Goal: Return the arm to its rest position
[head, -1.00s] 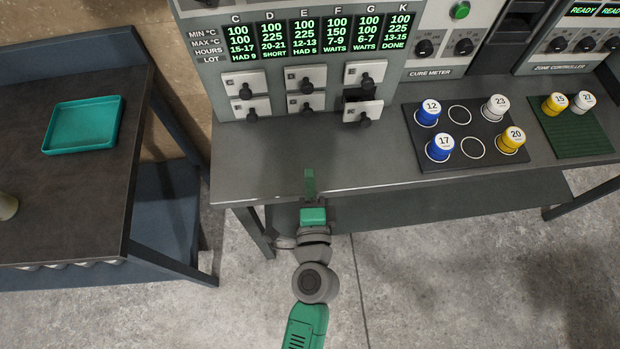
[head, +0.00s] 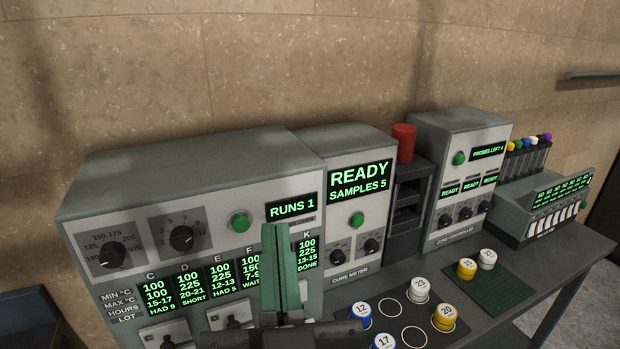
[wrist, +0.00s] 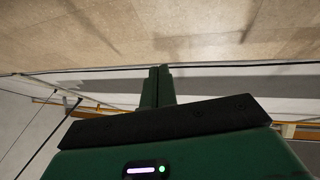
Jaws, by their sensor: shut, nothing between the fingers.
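My gripper (head: 275,230) is raised in the lower middle of the head view, in front of the large grey cabinet (head: 190,157). Its green fingers point up and hide part of the cabinet's display for F and G. In the wrist view the two fingers (wrist: 160,72) are together with nothing between them. Beyond them are the tan wall and a pale surface. My gripper appears clear of everything around it.
A cure meter (head: 358,200) reads READY, SAMPLES 5. A red cylinder (head: 404,143) stands on a dark rack. Numbered white, blue and yellow pots stand on a dark mat (head: 386,308) and a green mat (head: 500,290).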

